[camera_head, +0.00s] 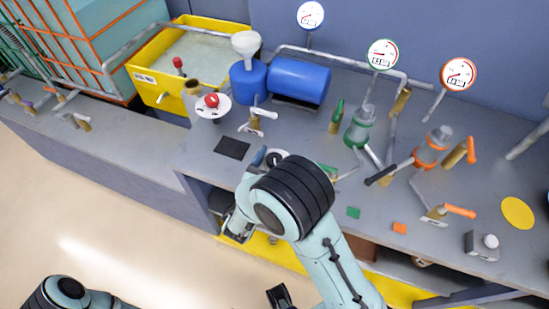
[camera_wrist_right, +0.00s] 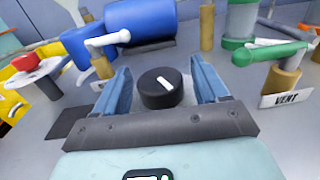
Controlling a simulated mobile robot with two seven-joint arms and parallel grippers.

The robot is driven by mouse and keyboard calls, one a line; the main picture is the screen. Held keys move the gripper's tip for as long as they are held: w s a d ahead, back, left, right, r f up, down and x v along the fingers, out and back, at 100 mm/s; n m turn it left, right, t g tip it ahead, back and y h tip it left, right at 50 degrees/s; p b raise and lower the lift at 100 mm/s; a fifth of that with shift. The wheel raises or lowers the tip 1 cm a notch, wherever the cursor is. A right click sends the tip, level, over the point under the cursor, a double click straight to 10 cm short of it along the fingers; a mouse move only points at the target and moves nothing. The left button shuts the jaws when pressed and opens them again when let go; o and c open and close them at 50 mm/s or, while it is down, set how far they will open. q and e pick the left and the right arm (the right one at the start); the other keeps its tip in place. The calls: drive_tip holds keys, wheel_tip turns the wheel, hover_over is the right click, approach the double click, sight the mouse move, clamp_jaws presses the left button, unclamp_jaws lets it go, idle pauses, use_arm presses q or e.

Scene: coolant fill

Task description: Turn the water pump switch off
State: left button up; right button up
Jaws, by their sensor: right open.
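A round black knob (camera_wrist_right: 160,90) with a white pointer line stands on a pale base in the right wrist view. I take it for the water pump switch; no label on it is readable. Its pointer slants to the upper left. My right gripper (camera_wrist_right: 161,72) is open, with one blue finger on each side of the knob; I see gaps, and no clear contact. In the head view the knob (camera_head: 276,155) is partly hidden by my right wrist, and the right gripper (camera_head: 266,157) is over the bench's front part.
A white-handled valve (camera_wrist_right: 107,40) stands close to the left finger, and a green-handled valve (camera_wrist_right: 280,65) marked VENT is to the right. A blue tank (camera_head: 299,80), a red button (camera_head: 212,100) and a yellow basin (camera_head: 150,79) are farther back. A dark square (camera_head: 232,147) lies flat nearby.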

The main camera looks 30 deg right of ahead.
drive_tip(key=c, duration=1)
drive_tip(key=shift+o, duration=0.2)
drive_tip(key=shift+d+n+t+y+p, duration=0.1)
drive_tip(key=shift+n+t+y+p, duration=0.25)
drive_tip(key=shift+n+t+y, duration=1.15)
drive_tip(key=shift+t+y, duration=0.2)
drive_tip(key=o, duration=1)
drive_tip(key=shift+c, duration=0.2)
